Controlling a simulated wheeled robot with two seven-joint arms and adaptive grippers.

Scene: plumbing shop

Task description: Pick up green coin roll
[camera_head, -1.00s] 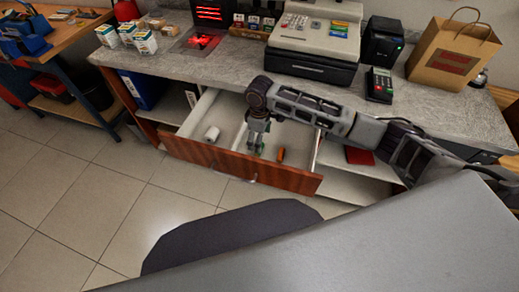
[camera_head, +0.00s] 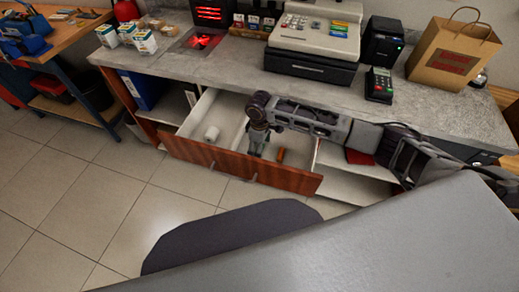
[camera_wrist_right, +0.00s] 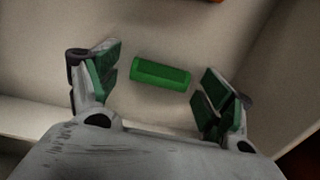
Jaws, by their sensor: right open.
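The green coin roll (camera_wrist_right: 161,74) lies on its side on the drawer floor in the right wrist view. My right gripper (camera_wrist_right: 158,85) is open, with one green-padded finger on each side of the roll and gaps between them. In the head view my right gripper (camera_head: 257,148) reaches down into the open drawer (camera_head: 240,166), and the green roll is hidden there. My left gripper is not in view.
An orange roll (camera_head: 281,155) lies to the right in the same drawer compartment. A white roll (camera_head: 212,132) is in the left compartment, beyond a divider. The counter with the cash register (camera_head: 315,35) is above the drawer.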

